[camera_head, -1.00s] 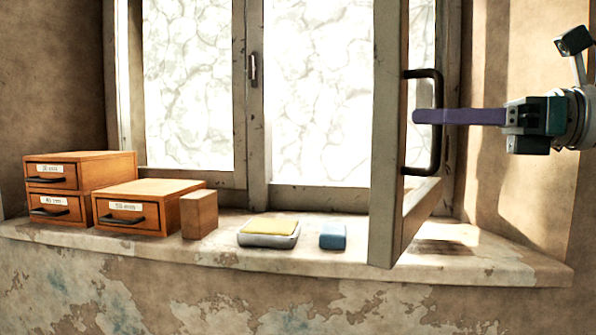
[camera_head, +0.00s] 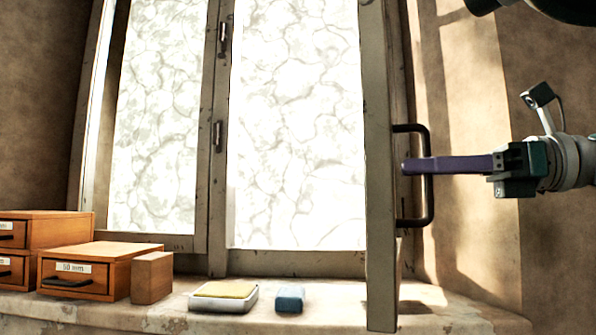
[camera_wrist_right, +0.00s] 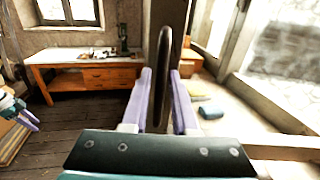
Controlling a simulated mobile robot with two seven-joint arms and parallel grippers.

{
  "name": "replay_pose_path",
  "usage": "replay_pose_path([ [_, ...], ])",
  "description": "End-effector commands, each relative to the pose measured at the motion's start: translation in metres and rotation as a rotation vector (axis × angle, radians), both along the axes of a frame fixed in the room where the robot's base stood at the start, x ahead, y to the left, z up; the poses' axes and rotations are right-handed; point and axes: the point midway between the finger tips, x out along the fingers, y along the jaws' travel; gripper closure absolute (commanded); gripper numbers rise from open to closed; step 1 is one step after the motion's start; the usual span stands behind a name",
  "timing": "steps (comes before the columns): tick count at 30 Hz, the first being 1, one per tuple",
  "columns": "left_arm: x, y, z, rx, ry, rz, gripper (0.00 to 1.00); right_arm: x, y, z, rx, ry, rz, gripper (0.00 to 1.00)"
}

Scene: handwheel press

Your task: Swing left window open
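The left window sash (camera_head: 155,115) looks shut, with frosted bright glass in a worn pale frame. Small dark latches (camera_head: 217,137) sit on the middle post beside it. The right sash (camera_head: 378,170) stands swung out, seen nearly edge-on, with a black bow handle (camera_head: 428,175) on its face. My right gripper (camera_head: 405,166) is at that handle. In the right wrist view its purple fingers (camera_wrist_right: 162,100) stand apart on both sides of the handle bar. My left gripper (camera_wrist_right: 28,120) shows only at the left edge of the right wrist view, with its fingers apart and empty.
The sill holds wooden drawer boxes (camera_head: 85,270), a wooden block (camera_head: 152,278), a tray with a yellow pad (camera_head: 224,296) and a blue block (camera_head: 290,298). A wooden workbench (camera_wrist_right: 105,75) stands across the room in the right wrist view.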

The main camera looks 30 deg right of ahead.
Motion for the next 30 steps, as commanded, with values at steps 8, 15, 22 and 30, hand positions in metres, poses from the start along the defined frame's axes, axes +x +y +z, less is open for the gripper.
replay_pose_path([
  [8, 0.0, 0.002, 0.0, 0.007, 0.0, -0.005, 0.5, 0.0, 0.0, -0.001, -0.001, 0.001, -0.001, 0.55],
  [15, 0.0, 0.002, -0.007, 0.008, 0.0, -0.006, 0.5, -0.004, -0.005, -0.004, 0.0, 0.003, -0.002, 0.55],
  [22, 0.0, 0.002, -0.029, 0.008, 0.0, -0.006, 0.5, -0.025, -0.028, -0.007, -0.001, 0.002, -0.004, 0.55],
  [30, 0.0, 0.001, -0.049, 0.004, 0.0, -0.003, 0.5, -0.057, -0.06, -0.004, 0.0, 0.0, -0.004, 0.55],
])
